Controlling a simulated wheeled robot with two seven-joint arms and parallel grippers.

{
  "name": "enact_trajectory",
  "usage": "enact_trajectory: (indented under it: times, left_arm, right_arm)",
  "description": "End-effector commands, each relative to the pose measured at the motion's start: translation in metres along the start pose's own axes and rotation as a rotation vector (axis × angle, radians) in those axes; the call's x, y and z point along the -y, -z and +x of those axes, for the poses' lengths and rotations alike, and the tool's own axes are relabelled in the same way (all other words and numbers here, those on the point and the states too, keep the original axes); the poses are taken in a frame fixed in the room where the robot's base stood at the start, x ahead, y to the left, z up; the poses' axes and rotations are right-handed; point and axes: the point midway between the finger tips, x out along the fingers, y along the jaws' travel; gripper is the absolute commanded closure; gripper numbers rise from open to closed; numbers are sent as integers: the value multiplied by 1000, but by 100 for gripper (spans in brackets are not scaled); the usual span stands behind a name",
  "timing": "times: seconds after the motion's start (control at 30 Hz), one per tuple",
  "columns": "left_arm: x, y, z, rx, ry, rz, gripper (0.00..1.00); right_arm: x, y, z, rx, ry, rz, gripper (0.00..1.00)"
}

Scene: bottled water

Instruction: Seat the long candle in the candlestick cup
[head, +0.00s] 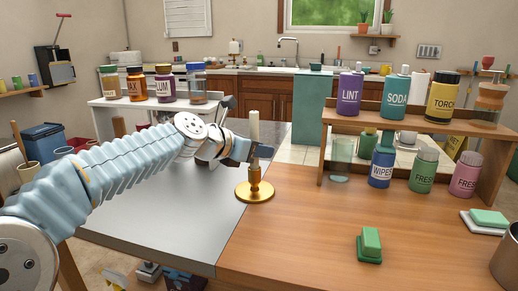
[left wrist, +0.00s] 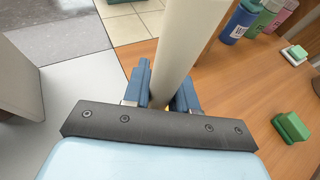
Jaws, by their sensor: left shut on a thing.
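The long candle (head: 254,127) is cream-white and stands roughly upright, its upper part showing above my left gripper (head: 259,152). My left gripper is shut on the candle. In the left wrist view the candle (left wrist: 184,45) runs up between the two blue fingers (left wrist: 161,95). The brass candlestick (head: 255,189) stands upright on the table, directly below the gripper in the head view. The fingers hide the candle's lower end and part of the cup, so I cannot tell whether the candle is inside the cup. My right gripper is not in view.
The candlestick stands near the seam between a grey metal surface (head: 185,215) and the wooden tabletop (head: 310,240). A green block (head: 370,243) lies front right. A wooden shelf (head: 345,122) with several bottles stands at right. The wood around the candlestick is clear.

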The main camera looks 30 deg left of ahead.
Motion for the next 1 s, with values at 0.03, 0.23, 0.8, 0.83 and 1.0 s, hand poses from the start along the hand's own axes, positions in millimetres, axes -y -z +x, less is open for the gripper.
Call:
enact_trajectory:
  times: [0.03, 0.23, 0.8, 0.83, 1.0]
  left_arm:
    - [0, 2, 1, 0, 0, 0, 100]
    - [0, 7, 3, 0, 0, -1, 100]
    - [0, 14, 6, 0, 0, 1, 46]
    - [0, 14, 6, 0, 0, 1, 44]
    - [0, 14, 6, 0, 0, 1, 44]
  right_arm:
    - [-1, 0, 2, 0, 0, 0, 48]
    - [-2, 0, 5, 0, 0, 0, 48]
    - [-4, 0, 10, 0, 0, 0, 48]
    - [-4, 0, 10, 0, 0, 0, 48]
    - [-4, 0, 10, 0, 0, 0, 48]
